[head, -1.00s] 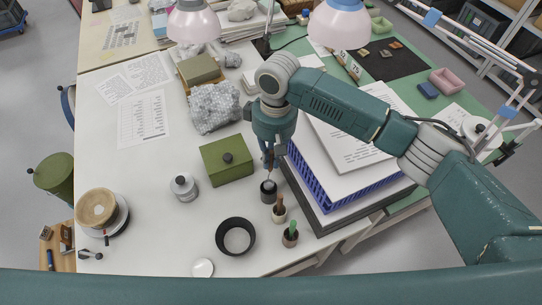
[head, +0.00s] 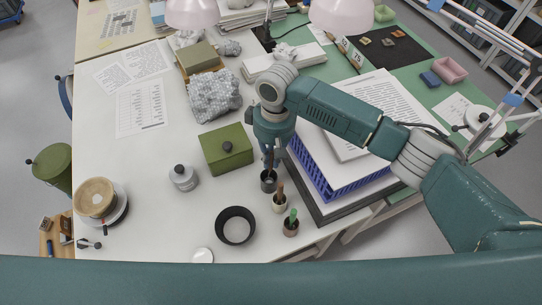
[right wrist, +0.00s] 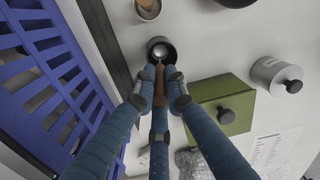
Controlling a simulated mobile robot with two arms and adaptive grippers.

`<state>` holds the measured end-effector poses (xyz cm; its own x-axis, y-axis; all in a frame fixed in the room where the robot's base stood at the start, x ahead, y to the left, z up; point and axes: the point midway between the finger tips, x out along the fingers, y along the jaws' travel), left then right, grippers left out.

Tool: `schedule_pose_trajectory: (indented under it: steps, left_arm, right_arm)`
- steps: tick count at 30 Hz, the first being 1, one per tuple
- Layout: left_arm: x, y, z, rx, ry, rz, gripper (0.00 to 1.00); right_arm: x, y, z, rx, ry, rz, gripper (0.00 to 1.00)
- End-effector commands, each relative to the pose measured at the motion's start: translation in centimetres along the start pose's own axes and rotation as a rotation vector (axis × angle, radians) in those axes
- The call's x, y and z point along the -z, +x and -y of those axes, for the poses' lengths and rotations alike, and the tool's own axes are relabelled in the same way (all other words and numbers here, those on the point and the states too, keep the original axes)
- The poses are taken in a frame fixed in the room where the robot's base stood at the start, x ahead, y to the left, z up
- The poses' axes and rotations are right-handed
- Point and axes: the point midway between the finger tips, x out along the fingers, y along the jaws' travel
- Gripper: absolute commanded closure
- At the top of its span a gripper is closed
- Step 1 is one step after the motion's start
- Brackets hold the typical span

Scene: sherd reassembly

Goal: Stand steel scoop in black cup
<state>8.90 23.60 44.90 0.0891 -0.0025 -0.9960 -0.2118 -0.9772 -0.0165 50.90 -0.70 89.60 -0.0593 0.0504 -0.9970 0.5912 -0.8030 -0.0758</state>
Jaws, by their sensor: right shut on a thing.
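The black cup (head: 268,184) stands on the white table, left of the blue crate; in the right wrist view it shows just beyond my fingertips (right wrist: 160,39). My right gripper (head: 269,158) is over the cup, pointing down. In the right wrist view its blue fingers (right wrist: 160,80) are shut on the brown handle of the steel scoop (right wrist: 160,51). The scoop's shiny end lies within the cup's mouth; whether it touches the bottom I cannot tell. My left gripper is not in view.
Two small cups with a brown-handled tool (head: 280,202) and a green-handled one (head: 291,225) stand close by. A green box (head: 226,150), a grey jar (head: 183,178) and a black ring (head: 235,226) are left of them. The blue crate (head: 345,192) is close on the right.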

Motion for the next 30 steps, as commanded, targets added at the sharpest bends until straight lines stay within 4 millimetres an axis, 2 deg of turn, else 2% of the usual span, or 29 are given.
schedule_pose_trajectory:
  steps: [3, 4, 7, 15, 19, 23, 30]
  left_arm:
    - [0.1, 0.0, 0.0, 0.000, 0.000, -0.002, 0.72]
    - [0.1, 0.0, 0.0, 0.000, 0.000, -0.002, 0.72]
    - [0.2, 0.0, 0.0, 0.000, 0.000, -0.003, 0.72]
    - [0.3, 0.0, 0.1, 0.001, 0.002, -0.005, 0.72]
    - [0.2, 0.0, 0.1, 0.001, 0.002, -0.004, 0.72]
    - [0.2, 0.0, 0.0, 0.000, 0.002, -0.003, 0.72]
    - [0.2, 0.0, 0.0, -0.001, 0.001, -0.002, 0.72]
  right_arm:
    - [0.0, 0.0, 0.0, 0.000, 0.000, 0.000, 1.00]
    - [0.0, 0.0, 0.0, 0.000, 0.000, 0.000, 0.85]
    - [0.0, 0.0, 0.0, 0.000, 0.000, 0.000, 0.67]
    - [0.0, -0.1, 0.0, 0.000, 0.000, 0.000, 0.67]
    - [0.1, -0.9, 0.0, 0.000, 0.000, -0.001, 0.67]
    - [0.1, -3.0, 0.0, -0.001, 0.000, -0.004, 0.67]
    - [0.1, -8.2, 0.0, -0.001, 0.000, -0.004, 0.67]
